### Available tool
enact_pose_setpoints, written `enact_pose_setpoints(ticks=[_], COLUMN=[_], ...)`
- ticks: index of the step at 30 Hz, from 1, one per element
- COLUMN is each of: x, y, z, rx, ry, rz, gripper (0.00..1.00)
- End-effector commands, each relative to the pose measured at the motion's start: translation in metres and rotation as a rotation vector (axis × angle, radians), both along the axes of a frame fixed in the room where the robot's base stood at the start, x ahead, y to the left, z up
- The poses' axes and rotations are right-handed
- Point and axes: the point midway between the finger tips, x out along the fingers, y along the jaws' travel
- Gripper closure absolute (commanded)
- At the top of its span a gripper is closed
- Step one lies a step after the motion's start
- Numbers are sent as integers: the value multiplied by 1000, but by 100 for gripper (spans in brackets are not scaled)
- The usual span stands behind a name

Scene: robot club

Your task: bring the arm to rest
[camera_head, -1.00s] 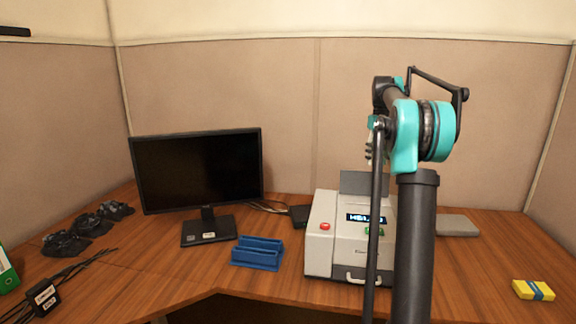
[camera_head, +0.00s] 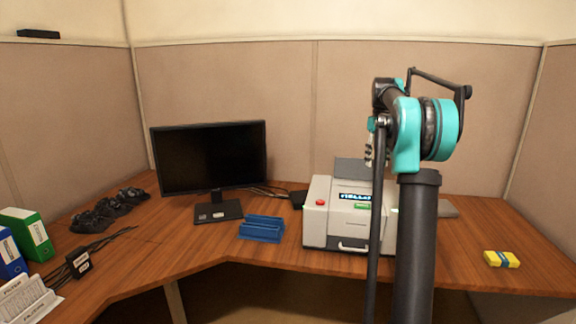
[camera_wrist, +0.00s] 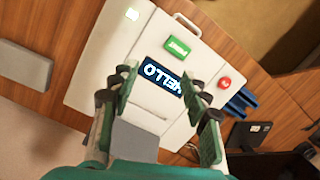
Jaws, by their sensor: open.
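My gripper (camera_wrist: 158,100) shows in the wrist view, its two green-and-black fingers spread apart with nothing between them. It hangs above a white machine (camera_wrist: 115,50) with a lit display reading HELLO, a green button (camera_wrist: 177,47) and a red button (camera_wrist: 224,82). In the head view my arm is folded at the right, its teal joint in front of the machine (camera_head: 330,225). The gripper is mostly hidden behind the arm there, with only a small part showing.
A black monitor (camera_head: 210,158) and a blue holder (camera_head: 261,228) stand left of the machine. A yellow block (camera_head: 501,259) lies at the right. The desk between holder and adapter is clear.

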Motion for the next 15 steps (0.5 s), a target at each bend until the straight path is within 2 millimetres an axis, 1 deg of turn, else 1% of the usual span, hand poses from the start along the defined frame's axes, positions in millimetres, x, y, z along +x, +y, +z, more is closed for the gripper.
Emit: enact_pose_setpoints(ticks=[8,11,15], x=[-15,-24,-42], y=[13,20,32], z=[-13,-21,-36], rx=[-8,-13,-19], ry=[-34,-51,-85], rz=[-13,-19,-32], gripper=[54,54,54])
